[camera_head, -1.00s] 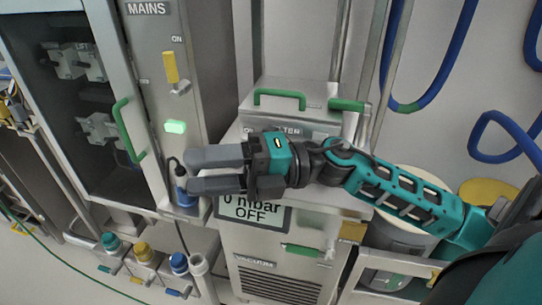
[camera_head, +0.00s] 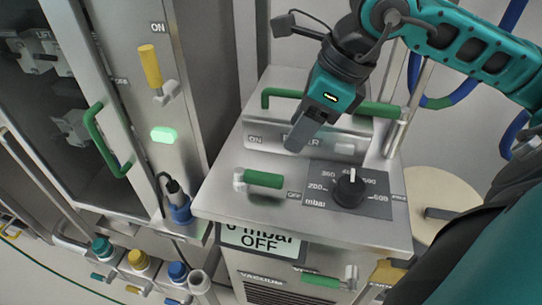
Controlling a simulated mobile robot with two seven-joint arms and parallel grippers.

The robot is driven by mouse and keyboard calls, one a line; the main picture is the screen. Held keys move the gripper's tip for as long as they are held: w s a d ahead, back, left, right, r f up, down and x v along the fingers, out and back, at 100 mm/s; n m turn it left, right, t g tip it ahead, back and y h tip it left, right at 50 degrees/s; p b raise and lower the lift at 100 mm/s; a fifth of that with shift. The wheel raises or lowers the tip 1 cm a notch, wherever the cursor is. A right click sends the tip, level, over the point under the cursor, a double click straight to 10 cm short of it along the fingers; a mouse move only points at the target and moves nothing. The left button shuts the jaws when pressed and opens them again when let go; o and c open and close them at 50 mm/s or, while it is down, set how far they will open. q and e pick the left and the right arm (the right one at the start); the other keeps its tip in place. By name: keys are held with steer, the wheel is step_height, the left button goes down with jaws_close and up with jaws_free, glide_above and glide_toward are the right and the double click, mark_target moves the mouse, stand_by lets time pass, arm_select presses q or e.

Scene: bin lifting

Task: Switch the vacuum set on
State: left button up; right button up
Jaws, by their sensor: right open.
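The vacuum set (camera_head: 215,185) is a grey metal cabinet with a sloping top. A green-gripped lever (camera_head: 264,179) on its top lies level, pointing right towards the OFF mark; an ON mark stands above it. The display (camera_head: 258,241) reads 0 mbar OFF. A black dial (camera_head: 349,188) with an mbar scale sits to the right. My right gripper (camera_head: 303,134) is open and empty. It points down-left over the labelled strip at the back, above and right of the lever, apart from it. Only one finger shows clearly. My left gripper is out of view.
A green bar handle (camera_head: 282,93) is at the back of the top. At left, the mains cabinet has a yellow lever (camera_head: 150,66) pointing up to ON and a lit green lamp (camera_head: 163,135). A second green lever (camera_head: 320,281) is on the front, lower down.

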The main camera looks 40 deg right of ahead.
mark_target(268, 175)
steer(key=x, duration=1.3)
steer(key=shift+s, duration=0.1)
jaws_close()
